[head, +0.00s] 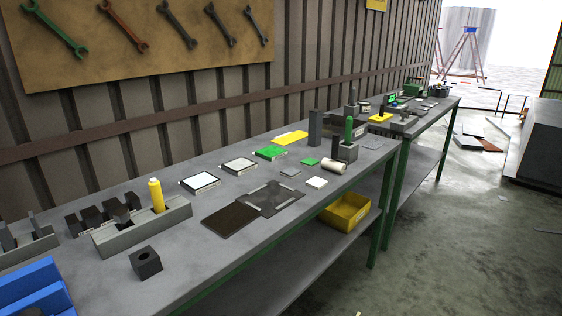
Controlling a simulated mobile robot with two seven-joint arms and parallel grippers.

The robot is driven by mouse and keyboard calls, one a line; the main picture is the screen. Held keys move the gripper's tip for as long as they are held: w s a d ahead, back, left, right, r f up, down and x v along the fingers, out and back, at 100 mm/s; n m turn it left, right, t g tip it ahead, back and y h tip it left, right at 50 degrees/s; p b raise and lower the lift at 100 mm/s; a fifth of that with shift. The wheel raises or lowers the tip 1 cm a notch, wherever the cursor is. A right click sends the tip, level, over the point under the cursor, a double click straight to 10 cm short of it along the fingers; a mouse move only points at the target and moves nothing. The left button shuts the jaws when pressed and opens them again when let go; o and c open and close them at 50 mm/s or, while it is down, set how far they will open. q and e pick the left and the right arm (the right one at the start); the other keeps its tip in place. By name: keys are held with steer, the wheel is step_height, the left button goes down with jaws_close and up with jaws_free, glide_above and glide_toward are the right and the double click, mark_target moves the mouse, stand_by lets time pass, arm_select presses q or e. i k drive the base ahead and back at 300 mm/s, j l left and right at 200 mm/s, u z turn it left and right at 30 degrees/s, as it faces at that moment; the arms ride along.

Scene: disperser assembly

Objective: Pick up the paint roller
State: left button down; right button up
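What looks like the paint roller (334,166) is a short off-white cylinder lying on the grey workbench (150,278). It is near the bench's front edge, towards its far end. A dark upright piece (335,146) shows directly behind it; I cannot tell whether this is the roller's handle. A grey block with a green-handled item (349,127) stands just behind and to the right, close to the roller. Neither of my grippers is in view.
A grey holder with a yellow cylinder (157,197), a dark block (145,263) and blue bins (30,288) are nearer. A yellow bin (347,212) sits on the lower shelf. Floor at right is mostly clear.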

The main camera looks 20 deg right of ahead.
mark_target(328, 164)
steer(key=l+u, duration=0.3)
steer(key=u, duration=0.15)
steer(key=i+l+u, duration=0.1)
steer(key=l+u, duration=0.3)
steer(key=k+l+u, duration=0.1)
steer(key=l+u, duration=0.4)
steer(key=l, duration=0.15)
steer(key=k+l+u, duration=0.15)
steer(key=l, duration=0.25)
steer(key=l+u, duration=0.15)
steer(key=l, duration=0.2)
steer(key=k+l, duration=0.15)
steer(key=l, duration=0.25)
steer(key=k+l+u, duration=0.1)
steer(key=l, duration=0.25)
steer(key=k+l, duration=0.2)
steer(key=l, duration=0.2)
steer(key=k+l+u, duration=0.15)
steer(key=l, duration=0.25)
